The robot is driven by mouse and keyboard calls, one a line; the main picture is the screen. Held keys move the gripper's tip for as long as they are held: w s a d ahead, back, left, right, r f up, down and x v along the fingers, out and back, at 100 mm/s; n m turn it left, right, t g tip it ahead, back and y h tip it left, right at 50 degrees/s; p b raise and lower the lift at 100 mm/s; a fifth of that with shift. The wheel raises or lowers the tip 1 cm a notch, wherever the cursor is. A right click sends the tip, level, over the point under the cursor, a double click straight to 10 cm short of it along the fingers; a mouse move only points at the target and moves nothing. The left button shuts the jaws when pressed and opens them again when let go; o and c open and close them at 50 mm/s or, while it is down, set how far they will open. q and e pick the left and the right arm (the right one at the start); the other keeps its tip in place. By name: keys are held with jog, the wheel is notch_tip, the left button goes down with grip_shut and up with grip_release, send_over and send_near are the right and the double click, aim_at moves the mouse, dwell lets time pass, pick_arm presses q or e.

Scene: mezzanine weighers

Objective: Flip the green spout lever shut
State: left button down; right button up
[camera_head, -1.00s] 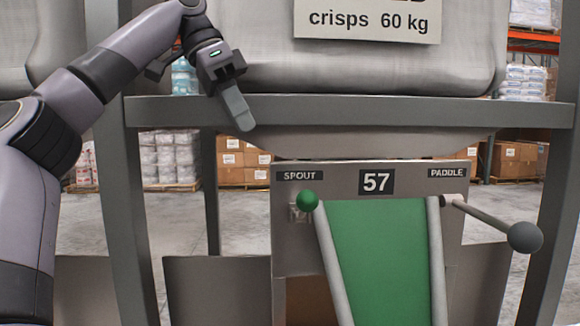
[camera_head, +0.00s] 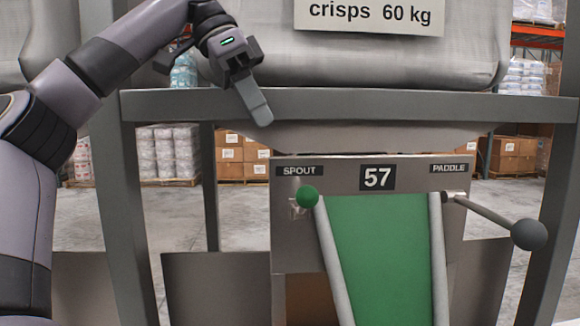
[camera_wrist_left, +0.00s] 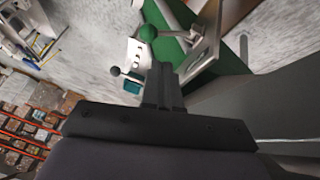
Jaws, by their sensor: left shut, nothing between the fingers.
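The green spout lever shows as a round green knob (camera_head: 307,196) on a small plate under the SPOUT label (camera_head: 299,170), at the upper left of the green chute (camera_head: 384,250). My left gripper (camera_head: 263,117) is shut and empty, above and to the left of the knob and apart from it, in front of the grey crossbar. In the left wrist view the green knob (camera_wrist_left: 148,32) lies beyond the closed fingers (camera_wrist_left: 161,72). My right gripper is not in view.
A paddle lever with a grey ball (camera_head: 529,234) sticks out to the right of the chute. A grey crossbar (camera_head: 400,107) runs above the panel, below the crisps hopper (camera_head: 390,60). Grey posts stand on both sides.

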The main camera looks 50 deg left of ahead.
aim_at(301, 188)
pick_arm(q)
jog(key=d+x, duration=0.1)
jog(key=x, duration=0.8)
jog(key=shift+s+d+f, duration=0.15)
jog(key=shift+s+f, duration=0.1)
